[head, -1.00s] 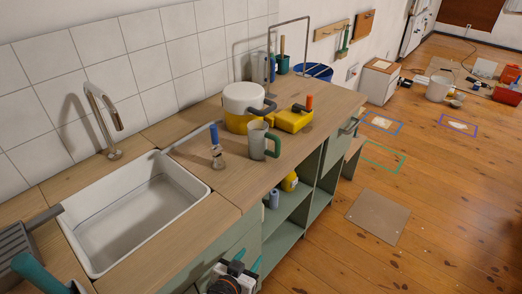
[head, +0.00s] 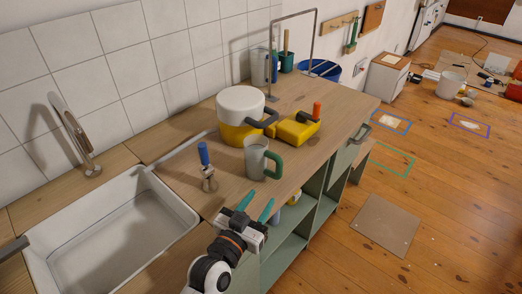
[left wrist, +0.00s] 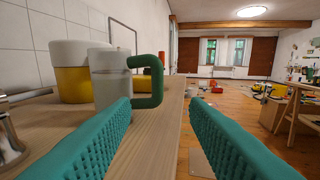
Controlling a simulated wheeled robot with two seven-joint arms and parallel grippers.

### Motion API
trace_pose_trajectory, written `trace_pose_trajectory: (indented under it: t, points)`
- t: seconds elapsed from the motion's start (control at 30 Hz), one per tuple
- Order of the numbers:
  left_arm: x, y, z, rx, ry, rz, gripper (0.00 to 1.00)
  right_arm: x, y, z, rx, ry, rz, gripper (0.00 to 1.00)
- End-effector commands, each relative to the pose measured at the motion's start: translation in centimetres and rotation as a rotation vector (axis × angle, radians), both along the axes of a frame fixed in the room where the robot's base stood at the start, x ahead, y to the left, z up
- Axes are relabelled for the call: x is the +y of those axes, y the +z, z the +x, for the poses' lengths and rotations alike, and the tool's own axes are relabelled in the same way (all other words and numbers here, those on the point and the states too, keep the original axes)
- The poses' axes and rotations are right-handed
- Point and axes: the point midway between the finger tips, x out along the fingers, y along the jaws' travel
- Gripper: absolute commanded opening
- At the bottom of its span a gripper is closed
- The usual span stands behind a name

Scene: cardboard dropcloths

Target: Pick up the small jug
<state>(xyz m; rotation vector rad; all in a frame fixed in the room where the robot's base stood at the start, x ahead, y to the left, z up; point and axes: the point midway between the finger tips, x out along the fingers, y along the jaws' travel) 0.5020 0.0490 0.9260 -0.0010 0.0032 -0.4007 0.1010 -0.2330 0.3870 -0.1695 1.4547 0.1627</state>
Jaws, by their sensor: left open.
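The small jug (head: 256,161) is light grey with a green handle. It stands upright on the wooden counter, its handle on the right side. In the left wrist view the jug (left wrist: 106,78) is ahead and left of centre, with its handle (left wrist: 148,85) between the lines of the fingers. My left gripper (head: 257,203) has teal fingers. It is open and empty at the counter's front edge, apart from the jug, on the near side. Its ribbed fingers are spread wide in the left wrist view (left wrist: 161,108). My right gripper is not in view.
A white-and-yellow pot (head: 240,115) with a dark handle and a yellow block-like item (head: 296,131) stand behind the jug. A blue-handled metal tool (head: 206,165) stands left of it. The sink (head: 150,200) is at the left. Open shelves lie below the counter edge (head: 318,190).

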Motion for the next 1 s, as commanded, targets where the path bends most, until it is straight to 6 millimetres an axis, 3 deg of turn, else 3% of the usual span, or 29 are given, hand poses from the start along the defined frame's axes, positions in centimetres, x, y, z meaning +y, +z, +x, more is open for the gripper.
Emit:
trace_pose_trajectory:
  t: [0.17, 0.5, 0.67, 0.8, 1.0]
  points:
    - [-0.5, 0.1, 1.2, -0.001, 0.001, -0.001, 0.41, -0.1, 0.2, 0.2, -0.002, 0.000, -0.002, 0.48]
    - [-2.5, -0.1, 5.9, 0.001, 0.000, 0.000, 0.41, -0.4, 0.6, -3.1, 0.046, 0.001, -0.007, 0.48]
    - [-2.8, -0.2, 6.9, 0.001, 0.001, 0.000, 0.41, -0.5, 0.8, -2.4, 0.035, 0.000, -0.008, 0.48]
    - [-3.5, -0.4, 8.8, 0.001, 0.000, 0.001, 0.41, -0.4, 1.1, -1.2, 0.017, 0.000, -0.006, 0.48]
    - [-4.4, -0.7, 10.9, 0.002, 0.000, 0.001, 0.41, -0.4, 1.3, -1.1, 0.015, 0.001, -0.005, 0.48]
